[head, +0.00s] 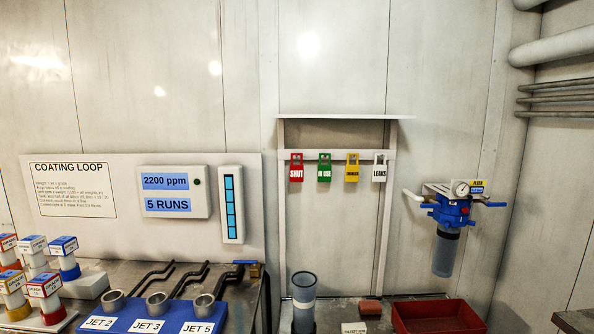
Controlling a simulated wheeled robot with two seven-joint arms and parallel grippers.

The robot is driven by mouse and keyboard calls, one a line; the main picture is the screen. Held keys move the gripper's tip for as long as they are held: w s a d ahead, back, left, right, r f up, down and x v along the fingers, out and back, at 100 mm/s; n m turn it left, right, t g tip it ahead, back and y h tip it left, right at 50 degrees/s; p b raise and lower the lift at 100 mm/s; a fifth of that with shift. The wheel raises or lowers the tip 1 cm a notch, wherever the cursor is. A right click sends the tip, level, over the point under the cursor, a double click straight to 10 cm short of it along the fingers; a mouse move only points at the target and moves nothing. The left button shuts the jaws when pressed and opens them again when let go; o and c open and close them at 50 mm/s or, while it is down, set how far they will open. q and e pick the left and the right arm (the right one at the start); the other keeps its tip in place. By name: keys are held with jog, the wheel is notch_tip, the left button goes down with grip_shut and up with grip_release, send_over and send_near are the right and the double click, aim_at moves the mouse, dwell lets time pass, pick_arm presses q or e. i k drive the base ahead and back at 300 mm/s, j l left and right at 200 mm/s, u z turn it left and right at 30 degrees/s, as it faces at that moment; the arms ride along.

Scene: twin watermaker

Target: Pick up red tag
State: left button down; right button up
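The red tag (297,168), marked SHUT, hangs from a pale rail (336,155) in a wall-mounted frame. It is the leftmost in a row of hanging tags. To its right hang a green tag (324,168) marked IN USE, a yellow tag (352,167) whose word is too small to read, and a white tag (379,168) marked LEAKS. The tags hang apart from one another. Neither of my grippers shows in the head view.
Below the tags stand a grey cylinder (304,300), a small red-brown block (371,307) and a red tray (437,316). A blue filter unit (449,212) is on the wall at right. At left, a blue jet block (150,318) and several capped bottles crowd the bench.

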aim_at(296, 172)
jog(key=i+l+z, duration=0.2)
jog(key=i+l, duration=0.15)
jog(key=i+l+z, duration=0.25)
jog(key=i, duration=0.15)
jog(key=i+l+z, duration=0.2)
jog(key=i, duration=0.2)
